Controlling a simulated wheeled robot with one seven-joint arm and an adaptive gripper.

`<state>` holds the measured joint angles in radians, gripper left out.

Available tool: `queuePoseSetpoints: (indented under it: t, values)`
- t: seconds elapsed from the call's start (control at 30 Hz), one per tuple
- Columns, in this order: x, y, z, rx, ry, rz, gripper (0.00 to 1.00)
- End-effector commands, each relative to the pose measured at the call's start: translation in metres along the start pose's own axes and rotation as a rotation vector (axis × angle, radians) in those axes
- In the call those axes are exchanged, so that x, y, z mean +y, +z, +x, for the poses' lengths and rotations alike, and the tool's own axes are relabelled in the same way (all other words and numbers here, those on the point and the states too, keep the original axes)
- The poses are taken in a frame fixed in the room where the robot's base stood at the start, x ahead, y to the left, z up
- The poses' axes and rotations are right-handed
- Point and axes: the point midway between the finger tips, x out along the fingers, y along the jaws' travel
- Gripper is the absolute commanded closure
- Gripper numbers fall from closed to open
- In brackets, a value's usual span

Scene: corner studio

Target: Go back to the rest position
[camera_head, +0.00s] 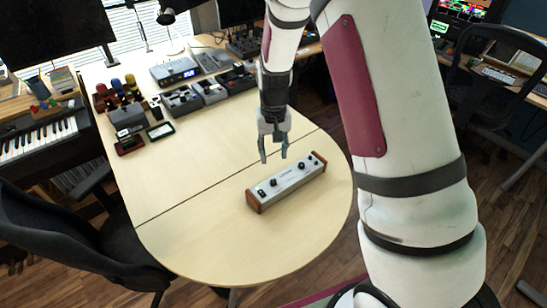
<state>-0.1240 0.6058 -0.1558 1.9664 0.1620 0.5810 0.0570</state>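My gripper (273,153) hangs pointing down above the wooden table (190,240), on the far side of a long grey device. Its two fingers are apart with nothing between them. The grey device (288,181) has wooden end cheeks and dark knobs, and it lies at a slant near the rounded end of the table. The gripper looks apart from it, though the exact height above the table is hard to tell. My white arm with a maroon panel fills the right of the view and hides part of the room behind it.
Small boxes and bins (182,100) and a silver device (175,71) stand at the table's far end. A keyboard (38,137) and a dark chair (75,235) are at the left. Another chair (497,75) is at the right. The table's near rounded end is mostly clear.

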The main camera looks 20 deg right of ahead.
Motion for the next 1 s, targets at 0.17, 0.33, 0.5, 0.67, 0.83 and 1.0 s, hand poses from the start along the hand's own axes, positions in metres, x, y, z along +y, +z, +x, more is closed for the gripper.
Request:
queuePoseSetpoints:
  t: [0.17, 0.33, 0.5, 0.67, 0.83, 1.0]
  values:
    - [0.000, 0.000, -0.001, 0.000, 0.000, 0.000, 0.62]
    - [0.000, 0.000, -0.001, 0.000, 0.000, 0.000, 0.62]
    - [0.000, 0.000, -0.004, 0.003, -0.002, 0.000, 0.62]
    - [0.000, 0.007, -0.037, 0.031, -0.020, -0.010, 0.62]
    - [0.001, 0.030, -0.101, 0.088, -0.053, -0.035, 0.62]
    - [0.007, 0.063, -0.158, 0.148, -0.076, -0.065, 0.62]
